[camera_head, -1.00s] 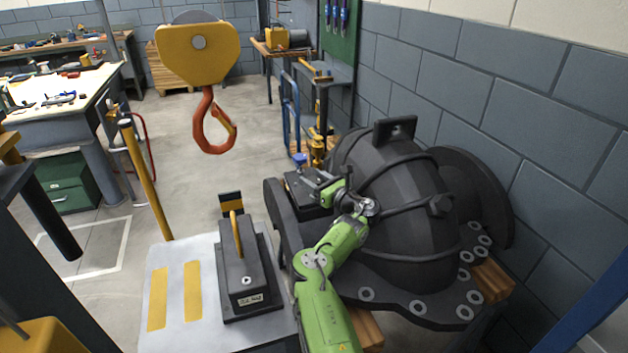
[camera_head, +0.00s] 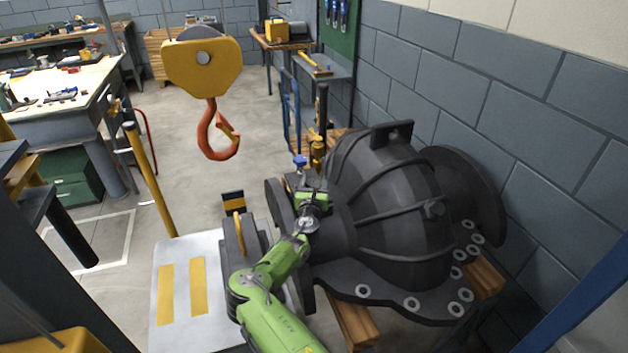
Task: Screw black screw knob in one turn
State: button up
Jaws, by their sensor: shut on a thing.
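The large dark split casing (camera_head: 400,190) stands at the right, its round body ribbed and its lower flange ringed with bolt holes. My green arm reaches from the bottom of the picture to the casing's left end. My gripper (camera_head: 309,196) is there, close to the end flange (camera_head: 278,205), and is shut. The black screw knob does not show clearly; the jaws and wrist cover the spot where they grip. I cannot see how far the knob is screwed in.
A yellow crane block with an orange hook (camera_head: 217,135) hangs left of the casing. A black block with a yellow handle (camera_head: 238,238) stands on a pale plate (camera_head: 182,290), partly behind my arm. Wooden beams (camera_head: 355,322) support the casing. A block wall is close on the right.

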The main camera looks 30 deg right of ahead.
jog(key=shift+w+a+f+m+g+h+b, duration=0.1)
jog(key=shift+m+g+h+b, duration=0.25)
jog(key=shift+m+g+h, duration=0.2)
jog(key=shift+f+m+g+h+b, duration=0.1)
jog(key=shift+m+g+h+b, duration=0.2)
jog(key=shift+m+g+h, duration=0.25)
jog(key=m+g+h+b, duration=0.2)
jog(key=g+b, duration=0.1)
jog(key=shift+f+h+b, duration=0.1)
jog(key=shift+h+b, duration=0.2)
jog(key=shift+b, duration=0.05)
jog(key=m+g+h+b, duration=0.1)
jog(key=m+g+b, duration=0.1)
jog(key=g+b, duration=0.1)
jog(key=shift+m+b, duration=0.3)
jog(key=shift+b, duration=0.05)
jog(key=shift+r+m+g+h+b, duration=0.25)
jog(key=shift+g+b, duration=0.2)
jog(key=shift+g, duration=0.25)
jog(key=shift+r+m+g+b, duration=0.1)
jog(key=shift+m+g+b, duration=0.15)
jog(key=shift+g+b, duration=0.05)
jog(key=o, duration=1)
jog(key=shift+c, duration=0.2)
